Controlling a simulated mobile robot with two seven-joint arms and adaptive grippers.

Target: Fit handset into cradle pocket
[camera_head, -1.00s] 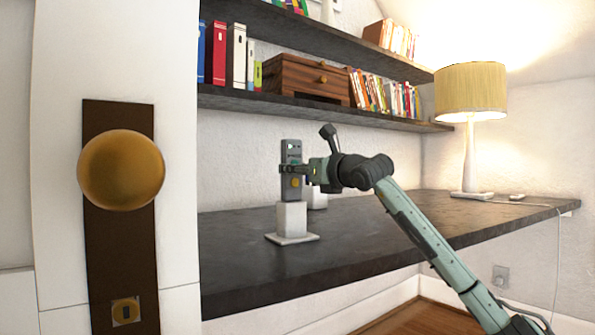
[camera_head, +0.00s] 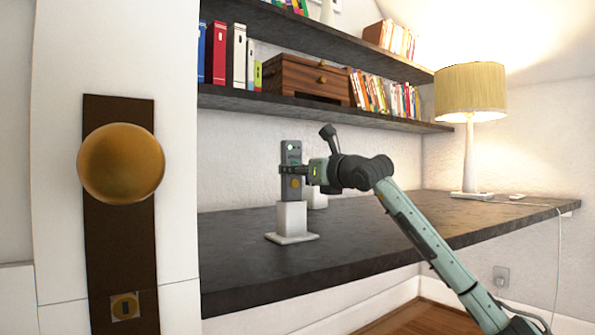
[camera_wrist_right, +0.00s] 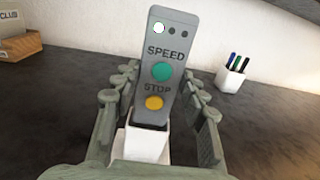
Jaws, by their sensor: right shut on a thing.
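The grey handset (camera_head: 291,154) stands upright above the white cradle (camera_head: 292,220) on the dark desk. In the right wrist view the handset (camera_wrist_right: 172,48) shows a green SPEED button and a yellow STOP button, and leans slightly. My right gripper (camera_head: 291,170) is shut on the handset, coming from the right; its fingers (camera_wrist_right: 160,120) flank the handset in the wrist view. The handset's lower end meets the top of the cradle (camera_wrist_right: 143,145); I cannot tell how deep it sits in the pocket. My left gripper is not in view.
A white pen cup (camera_wrist_right: 230,80) stands behind the cradle. A lamp (camera_head: 470,92) stands at the desk's right end. Shelves (camera_head: 300,108) with books and a wooden box hang above. A white door with a brass knob (camera_head: 121,164) fills the left. The desk front (camera_head: 350,250) is clear.

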